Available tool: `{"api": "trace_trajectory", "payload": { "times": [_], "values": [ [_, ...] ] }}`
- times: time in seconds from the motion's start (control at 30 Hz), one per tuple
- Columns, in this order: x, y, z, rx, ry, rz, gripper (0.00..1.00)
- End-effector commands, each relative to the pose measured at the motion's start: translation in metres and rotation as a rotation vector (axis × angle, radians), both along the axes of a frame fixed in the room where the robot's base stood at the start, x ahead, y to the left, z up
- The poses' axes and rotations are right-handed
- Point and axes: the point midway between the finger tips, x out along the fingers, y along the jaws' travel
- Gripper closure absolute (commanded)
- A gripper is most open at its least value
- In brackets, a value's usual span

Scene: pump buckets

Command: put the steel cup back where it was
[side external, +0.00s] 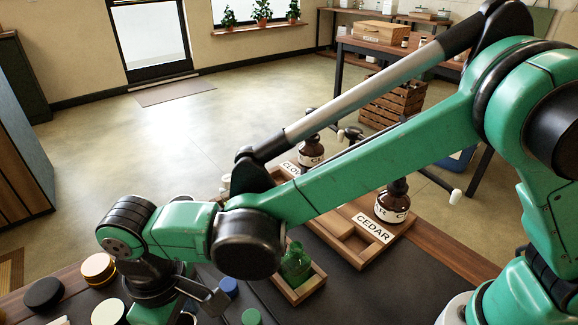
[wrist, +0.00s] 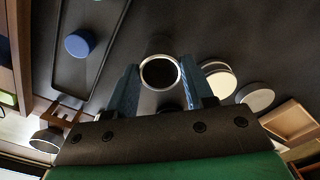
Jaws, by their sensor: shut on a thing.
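The steel cup (wrist: 144,100) shows in the wrist view as a bright round rim around a dark opening, with grey metal below it. My gripper (wrist: 159,82) has its two blue fingers on either side of the cup and is shut on it. The cup's lower part is hidden by my gripper body, so I cannot tell whether its base touches the table. In the side view my arm hides the cup and most of the gripper.
A blue lid (side external: 228,287) and green lid (side external: 251,317) lie near my wrist. Black (side external: 44,293) and cream (side external: 109,312) lids lie left. A green bottle (side external: 296,263) stands in a small wooden tray. Amber pump bottles (side external: 392,205) stand behind, by a CEDAR label (side external: 373,228).

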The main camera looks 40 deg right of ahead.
Motion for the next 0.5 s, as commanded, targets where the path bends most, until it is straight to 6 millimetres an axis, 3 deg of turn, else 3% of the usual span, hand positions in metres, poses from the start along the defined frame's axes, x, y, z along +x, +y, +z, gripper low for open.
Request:
{"api": "trace_trajectory", "payload": {
  "times": [0.37,0.4,0.5],
  "values": [
    [0.0000,0.0000,-0.0048,0.000,0.000,0.000,1.00],
    [0.0000,0.0000,-0.0050,0.000,0.000,0.000,0.48],
    [0.0000,0.0000,-0.0048,0.000,0.000,0.000,0.22]
  ]
}}
